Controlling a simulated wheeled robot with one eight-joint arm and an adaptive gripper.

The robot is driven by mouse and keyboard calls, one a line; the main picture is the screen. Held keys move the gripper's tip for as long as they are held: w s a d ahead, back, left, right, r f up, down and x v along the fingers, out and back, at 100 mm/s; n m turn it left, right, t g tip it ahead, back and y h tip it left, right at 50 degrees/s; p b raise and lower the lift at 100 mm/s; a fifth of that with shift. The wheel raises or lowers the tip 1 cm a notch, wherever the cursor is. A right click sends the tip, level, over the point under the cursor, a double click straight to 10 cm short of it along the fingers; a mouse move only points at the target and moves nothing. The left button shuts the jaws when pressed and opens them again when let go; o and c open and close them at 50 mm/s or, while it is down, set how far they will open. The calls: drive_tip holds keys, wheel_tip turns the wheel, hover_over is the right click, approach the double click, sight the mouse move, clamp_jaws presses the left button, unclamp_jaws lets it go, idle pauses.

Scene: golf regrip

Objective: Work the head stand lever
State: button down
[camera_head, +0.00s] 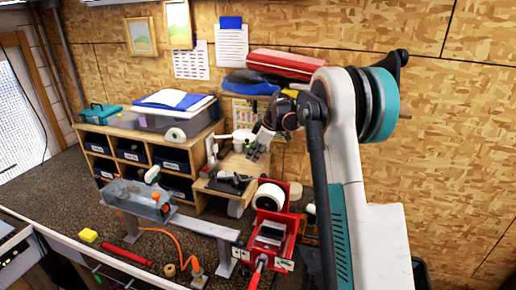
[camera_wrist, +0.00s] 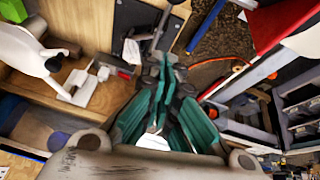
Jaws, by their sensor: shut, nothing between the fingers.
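The wooden head stand (camera_head: 222,188) is in the middle of the head view, with dark and grey fittings on top. In the wrist view its wooden board (camera_wrist: 62,70) carries a white bracket (camera_wrist: 85,88) and a small red block (camera_wrist: 127,73). A slim grey rod, apparently the lever (camera_wrist: 161,28), rises just beyond my fingertips. My gripper (camera_wrist: 167,70) has teal fingers closed together with nothing held. The fingertips are close to the rod's lower end; I cannot tell whether they touch. In the head view my gripper (camera_head: 257,152) is small and dark above the stand.
A red tray (camera_head: 285,229) with a white roll (camera_head: 269,197) stands right of the stand. A cubby shelf (camera_head: 133,153) is behind left. A grey rail (camera_head: 205,226) and an orange hose (camera_head: 152,236) lie in front. A white rounded object (camera_wrist: 22,50) is close by at left.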

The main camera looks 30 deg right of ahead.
sight(265, 176)
wheel_tip(265, 176, down, 6)
drive_tip(key=d+p, duration=0.1)
drive_tip(key=shift+s+d, duration=0.2)
idle(0.3)
drive_tip(key=b, duration=0.1)
drive_tip(key=s+d+f+b, duration=0.1)
drive_tip(key=b, duration=0.1)
drive_tip(key=f+t+y+b, duration=0.1)
drive_tip(key=shift+s+d+f, duration=0.25)
drive_tip(key=shift+s+d, duration=0.05)
drive_tip(key=shift+d, duration=0.05)
drive_tip(key=shift+s+d+f+b, duration=0.3)
drive_tip(key=shift+f+b, duration=0.3)
drive_tip(key=shift+b, duration=0.45)
drive_tip(key=shift+s, duration=0.1)
drive_tip(key=shift+r, duration=0.1)
